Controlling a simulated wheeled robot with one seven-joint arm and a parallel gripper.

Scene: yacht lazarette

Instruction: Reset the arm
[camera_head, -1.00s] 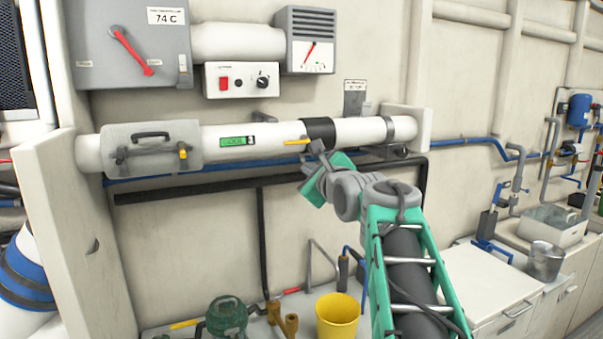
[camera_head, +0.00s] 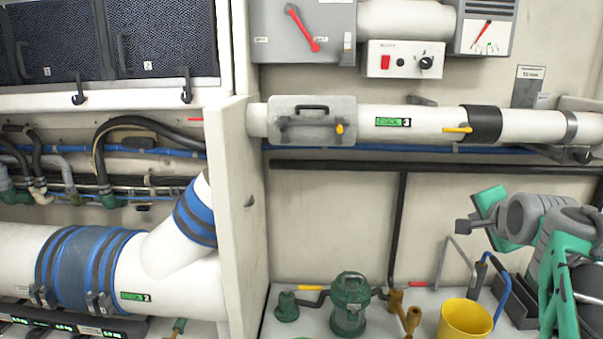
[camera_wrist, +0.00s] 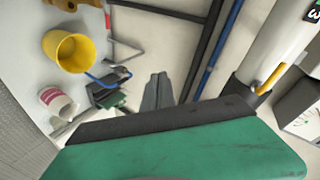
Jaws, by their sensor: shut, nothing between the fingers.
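My arm is at the right of the head view, with its green-and-grey wrist in front of the wall. My gripper (camera_head: 463,227) is empty and points left, below the white pipe (camera_head: 433,124) and clear of it. In the wrist view the two grey fingers (camera_wrist: 158,92) lie together over the pale wall. The pipe carries a black band (camera_head: 484,124) with a yellow lever (camera_head: 458,129). The lever also shows at the right of the wrist view (camera_wrist: 272,78).
A yellow bucket (camera_head: 465,320) and a green pump (camera_head: 350,302) stand on the surface below my gripper. Black piping (camera_head: 340,166) runs along the wall. A white partition (camera_head: 236,200) stands to the left, with a large blue-banded pipe (camera_head: 90,264) beyond it.

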